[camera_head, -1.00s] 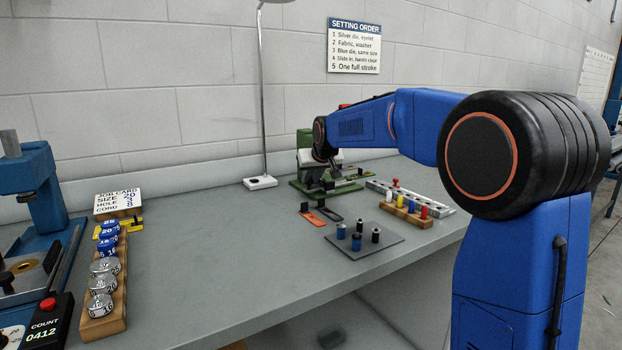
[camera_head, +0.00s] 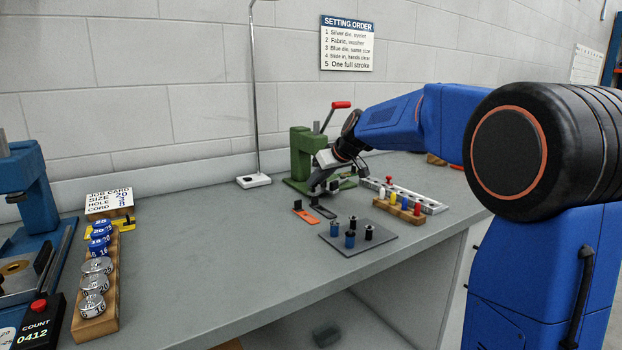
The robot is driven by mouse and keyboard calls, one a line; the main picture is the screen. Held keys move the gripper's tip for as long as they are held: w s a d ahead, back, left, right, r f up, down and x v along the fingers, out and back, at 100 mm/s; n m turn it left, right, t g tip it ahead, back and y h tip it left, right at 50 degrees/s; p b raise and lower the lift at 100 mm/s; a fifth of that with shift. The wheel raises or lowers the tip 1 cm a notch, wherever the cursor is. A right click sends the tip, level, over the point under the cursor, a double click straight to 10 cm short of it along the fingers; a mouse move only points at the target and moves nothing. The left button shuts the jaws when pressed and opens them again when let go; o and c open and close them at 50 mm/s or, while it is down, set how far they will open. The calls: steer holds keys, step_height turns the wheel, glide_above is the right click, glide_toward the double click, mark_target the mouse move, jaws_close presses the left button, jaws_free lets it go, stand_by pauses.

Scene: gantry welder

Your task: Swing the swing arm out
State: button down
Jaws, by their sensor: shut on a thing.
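The green press (camera_head: 306,150) stands at the back of the bench, with a red-tipped lever (camera_head: 340,105) raised at its top. My gripper (camera_head: 318,187) is at the front of this press, low over its base. It is shut on a small part there, which appears to be the swing arm. The gripper and wrist hide most of that part, so its shape and angle cannot be made out. A green piece of the press shows just right of the fingers.
A grey plate with several spools (camera_head: 333,247), orange and black clips (camera_head: 305,215), a wooden peg block (camera_head: 397,211) and a metal rail (camera_head: 425,201) lie near the press. A lamp base (camera_head: 253,181) stands left. The bench centre is clear.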

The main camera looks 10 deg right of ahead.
steer(key=s+d+n+y, duration=0.1)
steer(key=s+d+n+g, duration=0.1)
steer(key=d, duration=0.1)
steer(key=s+d+n+y, duration=0.1)
steer(key=d, duration=0.1)
steer(key=shift+s+d+n+g+y, duration=0.1)
steer(key=shift+s+n+g+y, duration=0.2)
steer(key=shift+s+n, duration=0.1)
steer(key=d+n+g, duration=0.1)
steer(key=d, duration=0.1)
steer(key=s+d+n+g+y, duration=0.1)
steer(key=d+n, duration=0.1)
steer(key=d, duration=0.1)
steer(key=s+d+n+g+y, duration=0.1)
steer(key=d+n, duration=0.1)
steer(key=d, duration=0.1)
steer(key=shift+d+n+g+y, duration=0.3)
steer(key=shift+d+n+g, duration=0.4)
steer(key=shift+d+n, duration=0.25)
steer(key=c, duration=1.5)
jaws_free()
steer(key=shift+d, duration=0.1)
steer(key=shift+c, duration=0.2)
steer(key=v, duration=1.7)
steer(key=shift+r, duration=0.2)
